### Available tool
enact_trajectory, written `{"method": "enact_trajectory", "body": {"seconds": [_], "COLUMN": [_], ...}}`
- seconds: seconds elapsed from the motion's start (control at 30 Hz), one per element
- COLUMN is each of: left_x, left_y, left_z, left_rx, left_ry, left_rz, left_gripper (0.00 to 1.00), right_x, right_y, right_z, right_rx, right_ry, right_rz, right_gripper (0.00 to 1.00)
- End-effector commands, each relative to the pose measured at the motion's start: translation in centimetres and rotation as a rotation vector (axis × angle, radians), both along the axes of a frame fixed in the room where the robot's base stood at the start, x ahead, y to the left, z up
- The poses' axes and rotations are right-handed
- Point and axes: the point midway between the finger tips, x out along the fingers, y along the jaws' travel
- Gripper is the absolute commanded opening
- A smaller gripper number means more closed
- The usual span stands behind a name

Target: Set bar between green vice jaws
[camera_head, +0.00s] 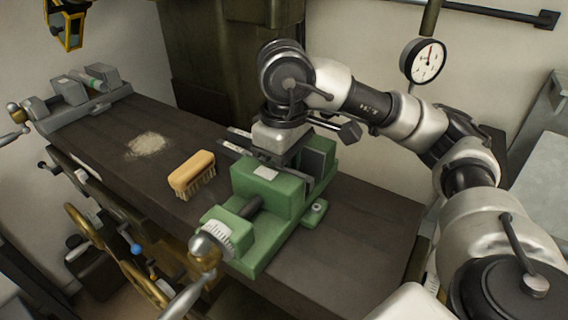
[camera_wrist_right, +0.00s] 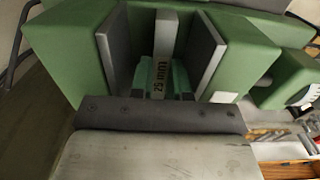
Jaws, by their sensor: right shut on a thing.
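The green vice (camera_head: 265,185) is fixed on the dark bench, with a screw handle at its near left end. My right gripper (camera_head: 287,158) is over its jaws, pointing down. In the right wrist view, the bar (camera_wrist_right: 164,50) is grey, marked "25 mm", and lies lengthwise between the grey jaw plates of the vice (camera_wrist_right: 70,35). A gap shows on each side of it. My right gripper (camera_wrist_right: 168,97) is shut on the bar near its close end; the fingertips are mostly hidden. I cannot tell whether the bar touches the vice bed. My left gripper is out of view.
A wooden brush (camera_head: 192,172) and a pile of pale shavings (camera_head: 147,144) lie left of the vice. A grey vice (camera_head: 75,100) stands at the bench's far left. A dial gauge (camera_head: 423,62) hangs behind my right arm. The bench right of the vice is clear.

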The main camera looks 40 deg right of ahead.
Motion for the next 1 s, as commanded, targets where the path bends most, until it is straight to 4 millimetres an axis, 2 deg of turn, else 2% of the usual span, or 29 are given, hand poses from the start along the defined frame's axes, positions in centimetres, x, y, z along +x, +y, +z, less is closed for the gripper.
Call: {"method": "enact_trajectory", "body": {"seconds": [0.27, 0.3, 0.47, 0.5, 0.77, 1.0], "left_x": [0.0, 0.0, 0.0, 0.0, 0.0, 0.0], "left_y": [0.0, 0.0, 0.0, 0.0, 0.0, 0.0], "left_z": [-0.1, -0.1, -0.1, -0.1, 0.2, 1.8], "left_rx": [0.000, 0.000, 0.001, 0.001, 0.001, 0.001], "left_ry": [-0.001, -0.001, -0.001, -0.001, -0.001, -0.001], "left_rz": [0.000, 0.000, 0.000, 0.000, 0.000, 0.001], "left_gripper": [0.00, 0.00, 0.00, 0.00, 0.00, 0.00], "right_x": [0.0, 0.0, 0.0, 0.0, 0.0, 0.0], "right_y": [0.0, 0.0, 0.0, 0.0, 0.1, 0.1], "right_z": [0.0, 0.0, 0.0, 0.0, 0.2, 2.6], "right_rx": [0.000, 0.000, 0.001, 0.001, 0.001, 0.003], "right_ry": [-0.001, -0.001, -0.001, -0.001, 0.003, -0.003], "right_rz": [0.000, 0.000, 0.001, 0.001, 0.003, 0.003], "right_gripper": [0.00, 0.20, 0.44, 0.46, 0.46, 0.46]}}
